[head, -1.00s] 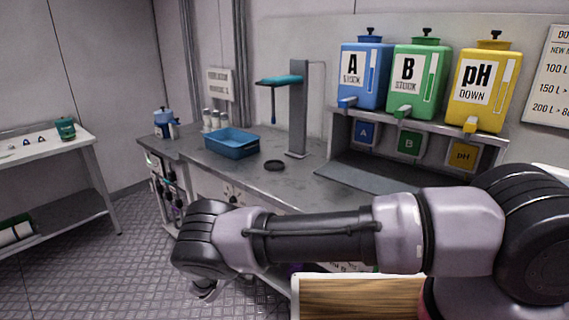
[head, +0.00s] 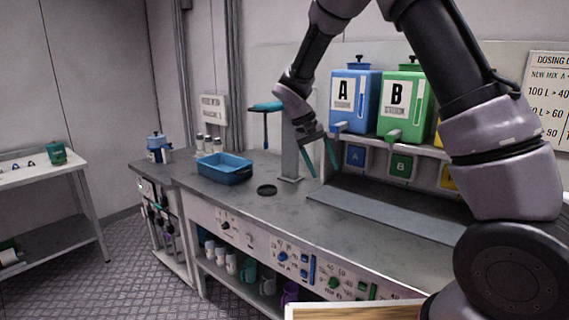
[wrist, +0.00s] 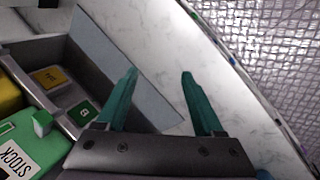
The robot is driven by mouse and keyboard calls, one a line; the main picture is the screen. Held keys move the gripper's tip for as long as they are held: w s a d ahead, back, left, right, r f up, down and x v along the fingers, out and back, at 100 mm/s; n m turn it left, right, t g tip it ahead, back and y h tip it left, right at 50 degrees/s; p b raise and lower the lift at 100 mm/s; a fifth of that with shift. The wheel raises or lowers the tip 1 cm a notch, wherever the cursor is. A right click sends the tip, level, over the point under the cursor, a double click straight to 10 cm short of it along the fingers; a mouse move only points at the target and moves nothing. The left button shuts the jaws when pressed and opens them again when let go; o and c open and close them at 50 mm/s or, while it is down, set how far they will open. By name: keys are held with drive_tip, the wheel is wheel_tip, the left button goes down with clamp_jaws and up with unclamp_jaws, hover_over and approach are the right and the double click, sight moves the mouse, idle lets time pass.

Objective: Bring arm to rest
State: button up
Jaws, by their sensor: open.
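My gripper (head: 321,158) is raised above the grey counter (head: 246,211), in front of the grey stand and left of the dosing shelf. Its two green fingers are spread apart. In the wrist view my gripper (wrist: 157,92) shows nothing between its fingers, with the counter surface below. My arm is folded upward, with its elbow out of the top of the head view.
A blue tank A (head: 352,100) and green tank B (head: 404,105) stand on the shelf; my arm mostly hides the yellow tank. A side table (head: 45,170) stands left.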

drive_tip(key=s+d+r+m+t+y, duration=0.1)
drive_tip(key=s+d+r+y, duration=0.1)
drive_tip(key=s+d+r, duration=0.35)
drive_tip(key=s+d+r+m+t+y, duration=0.1)
drive_tip(key=s+d+r+y, duration=0.2)
drive_tip(key=r, duration=0.5)
drive_tip(key=s+d+r+m+t, duration=0.1)
drive_tip(key=s+d+r+t, duration=0.1)
drive_tip(key=s, duration=0.5)
drive_tip(key=s+d+r+m+t+y, duration=0.1)
drive_tip(key=s+d+r+t, duration=0.2)
drive_tip(key=s+r, duration=0.2)
drive_tip(key=shift+s+d+y, duration=0.2)
drive_tip(key=shift+s+y, duration=0.1)
drive_tip(key=shift+s, duration=0.7)
